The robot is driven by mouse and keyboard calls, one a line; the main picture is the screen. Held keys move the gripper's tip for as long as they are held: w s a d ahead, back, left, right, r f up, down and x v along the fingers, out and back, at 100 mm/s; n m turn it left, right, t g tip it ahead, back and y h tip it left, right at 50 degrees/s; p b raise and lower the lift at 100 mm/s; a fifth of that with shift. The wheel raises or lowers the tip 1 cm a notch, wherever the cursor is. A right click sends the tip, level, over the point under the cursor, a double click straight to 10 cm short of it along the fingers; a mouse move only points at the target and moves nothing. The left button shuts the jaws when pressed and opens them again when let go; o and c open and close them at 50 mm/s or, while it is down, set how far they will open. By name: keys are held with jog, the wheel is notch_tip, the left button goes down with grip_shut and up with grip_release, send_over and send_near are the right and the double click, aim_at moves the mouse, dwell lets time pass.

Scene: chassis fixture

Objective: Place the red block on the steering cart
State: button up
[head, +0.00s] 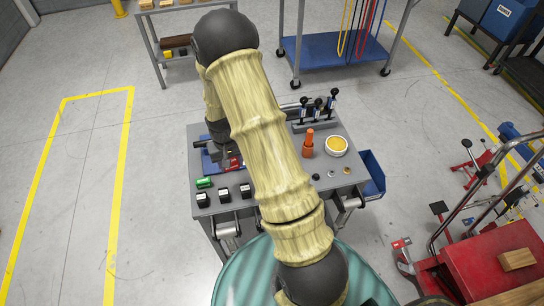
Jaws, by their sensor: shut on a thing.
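A grey-topped cart (275,207) stands in the middle of the head view, in front of me. I cannot tell for certain that it is the steering cart. My gripper (222,158) is low over the left part of its top, pointing down, partly hidden by my arm. It is shut on a small red block (235,163), of which only part shows. A blue patch (208,163) lies under the gripper. Whether the block touches the surface cannot be told.
The cart top holds a green block (205,182), several black-topped blocks (224,194), an orange bottle (308,143), a yellow-filled bowl (336,146) and black-handled clamps (318,108). A blue bin (372,172) hangs at its right. A red cart (480,265) stands lower right.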

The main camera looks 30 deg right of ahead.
jog(key=a+b, duration=0.1)
jog(key=a+m+b, duration=0.1)
jog(key=a+b, duration=0.1)
jog(key=shift+s+a+r+m, duration=0.1)
jog(key=shift+s+r+m, duration=0.1)
jog(key=shift+s+m, duration=0.1)
send_over(227, 184)
jog(key=s, duration=0.2)
jog(key=shift+a+f+p, duration=0.2)
jog(key=shift+f, duration=1.3)
jog(key=shift+a+f+p, duration=0.15)
jog(key=shift+f, duration=1.3)
jog(key=shift+f+p, duration=0.3)
jog(key=shift+f, duration=1.75)
